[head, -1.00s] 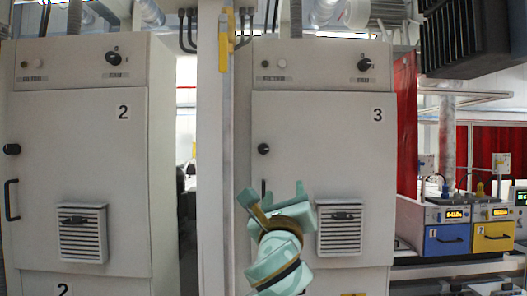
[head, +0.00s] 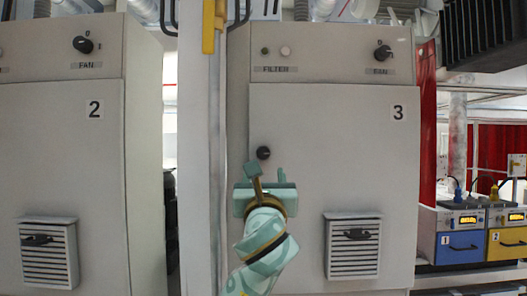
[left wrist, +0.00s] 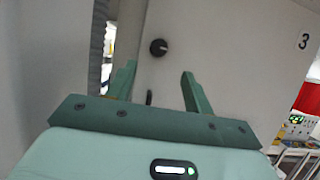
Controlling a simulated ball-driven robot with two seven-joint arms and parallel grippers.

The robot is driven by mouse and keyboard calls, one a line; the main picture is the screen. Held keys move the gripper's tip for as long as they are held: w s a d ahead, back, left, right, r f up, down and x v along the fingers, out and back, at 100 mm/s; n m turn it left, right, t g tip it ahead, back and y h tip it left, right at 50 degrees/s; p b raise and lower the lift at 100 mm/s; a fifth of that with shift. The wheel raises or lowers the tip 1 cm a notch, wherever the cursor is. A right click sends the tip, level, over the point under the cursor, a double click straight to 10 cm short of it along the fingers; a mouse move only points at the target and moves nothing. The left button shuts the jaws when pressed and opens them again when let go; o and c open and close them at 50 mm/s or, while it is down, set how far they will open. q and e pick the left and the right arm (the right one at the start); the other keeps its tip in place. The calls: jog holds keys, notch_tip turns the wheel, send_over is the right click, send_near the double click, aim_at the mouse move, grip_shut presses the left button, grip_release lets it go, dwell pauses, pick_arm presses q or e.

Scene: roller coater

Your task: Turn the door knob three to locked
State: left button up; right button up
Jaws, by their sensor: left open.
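The door knob of cabinet three is a round black knob (head: 263,152) at the left edge of the door marked 3 (head: 330,150). In the left wrist view the knob (left wrist: 158,47) shows beyond my fingers, between them and apart from them. My left gripper (head: 264,177) is just below the knob in the head view. In the left wrist view my left gripper (left wrist: 155,76) has its two green fingers spread with nothing between them. My right gripper is not in view.
A FAN knob (head: 383,52) sits above the door and a vent (head: 352,246) at its lower part. Cabinet 2 (head: 60,150) stands left, past a white post (head: 202,150). Blue and yellow units (head: 462,241) stand at the right.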

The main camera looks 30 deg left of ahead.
aim_at(264, 154)
pick_arm(q)
jog(key=p+x, duration=0.2)
jog(key=x, duration=0.9)
jog(key=shift+f+p, duration=0.1)
jog(key=shift+p, duration=0.25)
jog(key=shift+w+a, duration=0.25)
jog(key=shift+w, duration=0.1)
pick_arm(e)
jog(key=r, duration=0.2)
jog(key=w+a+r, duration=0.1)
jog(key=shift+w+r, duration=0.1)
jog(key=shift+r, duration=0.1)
pick_arm(q)
jog(key=c, duration=0.7)
jog(key=shift+d, duration=0.1)
jog(key=shift+c, duration=1.4)
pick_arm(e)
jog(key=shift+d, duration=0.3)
